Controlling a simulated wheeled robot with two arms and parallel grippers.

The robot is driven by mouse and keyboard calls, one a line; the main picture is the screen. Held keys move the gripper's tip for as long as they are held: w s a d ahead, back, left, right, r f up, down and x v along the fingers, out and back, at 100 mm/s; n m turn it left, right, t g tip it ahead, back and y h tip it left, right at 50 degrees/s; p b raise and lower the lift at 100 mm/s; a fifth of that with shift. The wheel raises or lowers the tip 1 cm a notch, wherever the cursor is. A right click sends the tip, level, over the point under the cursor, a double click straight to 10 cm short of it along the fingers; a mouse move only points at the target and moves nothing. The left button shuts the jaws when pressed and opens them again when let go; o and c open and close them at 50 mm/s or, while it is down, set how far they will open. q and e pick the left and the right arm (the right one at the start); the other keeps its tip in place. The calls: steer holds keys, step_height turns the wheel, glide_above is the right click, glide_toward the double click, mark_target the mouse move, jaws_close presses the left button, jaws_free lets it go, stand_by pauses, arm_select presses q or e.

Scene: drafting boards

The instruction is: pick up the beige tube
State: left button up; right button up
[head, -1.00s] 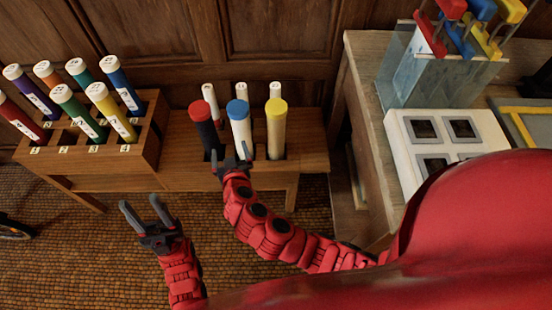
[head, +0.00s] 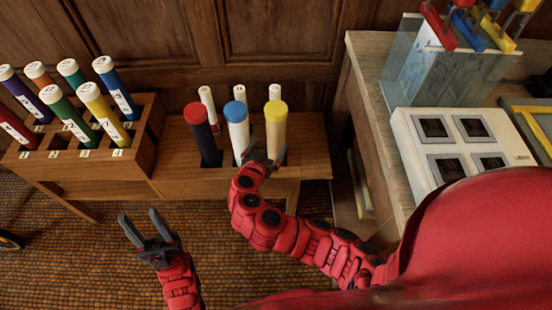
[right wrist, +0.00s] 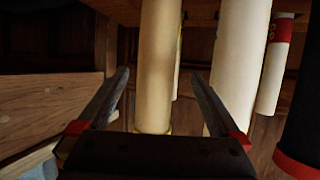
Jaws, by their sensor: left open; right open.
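The beige tube (head: 276,128) has a yellow cap and stands in the right part of a low wooden rack (head: 312,160). In the right wrist view the beige tube (right wrist: 157,70) shows between the two fingers, with a gap on each side. My right gripper (head: 267,151) is open and empty at the front of this tube, and it hides the tube's lower part in the head view. How deep the tube sits between the fingers is hard to tell. My left gripper (head: 138,217) is open and empty over the floor to the left.
A blue-capped white tube (head: 238,128) and a red-capped black tube (head: 203,135) stand left of the beige one. Thin white tubes (head: 207,104) stand behind. A block of several coloured tubes (head: 145,130) is at left, a table (head: 370,115) at right.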

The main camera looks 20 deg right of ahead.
mark_target(276, 149)
steer(key=shift+x, duration=1)
steer(key=shift+s+x, duration=0.2)
steer(key=shift+x, duration=2.55)
steer(key=shift+d+f, duration=0.1)
steer(key=shift+f, duration=0.05)
jaws_close()
